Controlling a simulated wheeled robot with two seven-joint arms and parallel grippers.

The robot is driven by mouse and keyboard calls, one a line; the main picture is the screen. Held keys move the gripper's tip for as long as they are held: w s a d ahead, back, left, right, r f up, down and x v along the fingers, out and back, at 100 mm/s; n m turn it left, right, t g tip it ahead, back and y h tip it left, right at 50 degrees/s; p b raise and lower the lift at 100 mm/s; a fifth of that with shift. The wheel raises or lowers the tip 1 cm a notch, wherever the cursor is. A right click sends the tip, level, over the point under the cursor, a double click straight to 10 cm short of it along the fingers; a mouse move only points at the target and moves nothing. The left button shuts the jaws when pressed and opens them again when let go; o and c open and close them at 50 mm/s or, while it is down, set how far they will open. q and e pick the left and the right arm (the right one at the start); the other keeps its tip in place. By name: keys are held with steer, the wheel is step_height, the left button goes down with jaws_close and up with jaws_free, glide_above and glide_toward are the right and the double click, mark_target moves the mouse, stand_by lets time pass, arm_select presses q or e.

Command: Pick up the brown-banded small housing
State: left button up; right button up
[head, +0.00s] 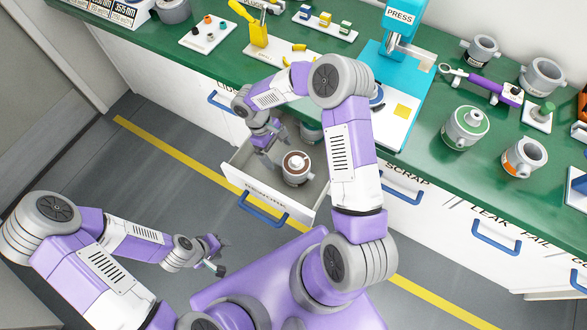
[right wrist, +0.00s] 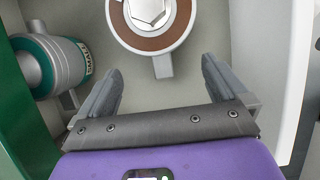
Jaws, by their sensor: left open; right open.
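The brown-banded small housing (head: 297,168) stands upright in the open drawer, a grey body with a brown ring around a light hexagonal top. In the right wrist view the housing (right wrist: 152,22) is at the top centre, just beyond the fingertips. My right gripper (head: 264,151) is inside the drawer area, left of the housing. In the right wrist view my right gripper (right wrist: 160,80) is open, with nothing between its fingers. My left gripper (head: 218,256) is open and empty over the floor at lower left, away from the drawer.
The open drawer (head: 237,180) has low walls around the housing. A green-banded grey part (right wrist: 60,62) lies on its side in it. The green bench (head: 222,75) edge overhangs the drawer's back. The press (head: 398,22), other housings (head: 466,127) and trays (head: 208,35) stand on the bench.

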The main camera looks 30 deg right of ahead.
steer(key=b+x, duration=0.2)
steer(key=x, duration=0.5)
steer(key=shift+f, duration=0.1)
steer(key=shift+c, duration=0.3)
jaws_close()
